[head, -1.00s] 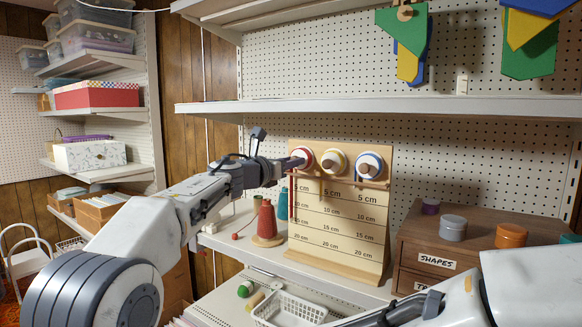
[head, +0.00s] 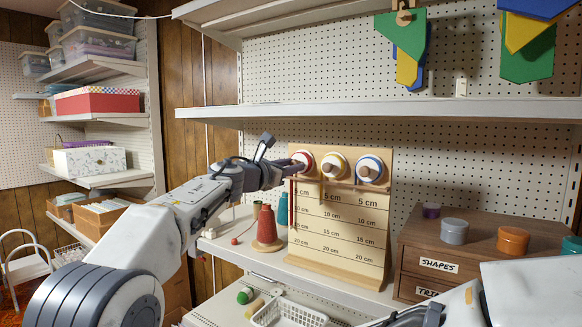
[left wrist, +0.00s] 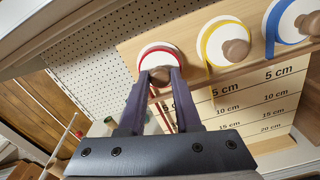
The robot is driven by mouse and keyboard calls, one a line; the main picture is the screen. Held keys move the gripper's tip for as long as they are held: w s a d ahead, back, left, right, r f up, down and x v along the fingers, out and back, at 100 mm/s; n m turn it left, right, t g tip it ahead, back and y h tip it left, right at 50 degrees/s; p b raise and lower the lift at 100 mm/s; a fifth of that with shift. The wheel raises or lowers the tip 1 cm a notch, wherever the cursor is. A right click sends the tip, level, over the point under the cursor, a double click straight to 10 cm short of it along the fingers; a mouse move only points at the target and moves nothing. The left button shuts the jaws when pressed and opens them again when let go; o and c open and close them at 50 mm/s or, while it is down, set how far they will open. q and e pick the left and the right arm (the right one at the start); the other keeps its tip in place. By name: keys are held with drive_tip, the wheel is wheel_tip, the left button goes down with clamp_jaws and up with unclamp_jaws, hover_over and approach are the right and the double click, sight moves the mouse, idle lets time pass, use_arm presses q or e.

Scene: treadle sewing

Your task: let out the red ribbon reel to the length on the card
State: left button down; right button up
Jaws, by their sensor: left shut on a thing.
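The red ribbon reel (head: 303,158) is the leftmost of three on an upright wooden board (head: 335,271). My left gripper (left wrist: 160,78) is shut on the reel's brown wooden knob (left wrist: 160,75), with a finger on each side. It also reaches the reel from the left in the head view (head: 290,172). The red ribbon (head: 291,205) hangs straight down beside the board's left scale, its lower end roughly between the 10 cm and 15 cm marks. I cannot tell which card gives the length. My right arm shows at lower right; its fingertips are out of view.
The yellow reel (head: 334,165) and blue reel (head: 370,168) sit to the right. A red cone spool (head: 266,224) stands left of the board. A white basket (head: 290,312) is below. A brown drawer cabinet (head: 425,246) stands right. A shelf (head: 380,113) runs above.

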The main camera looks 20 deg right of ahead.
use_arm(q)
drive_tip(key=c, duration=0.6)
unclamp_jaws()
drive_tip(key=b+v, duration=0.6)
drive_tip(key=v, duration=0.4)
drive_tip(key=shift+s+a, duration=0.15)
drive_tip(key=shift+a, duration=0.05)
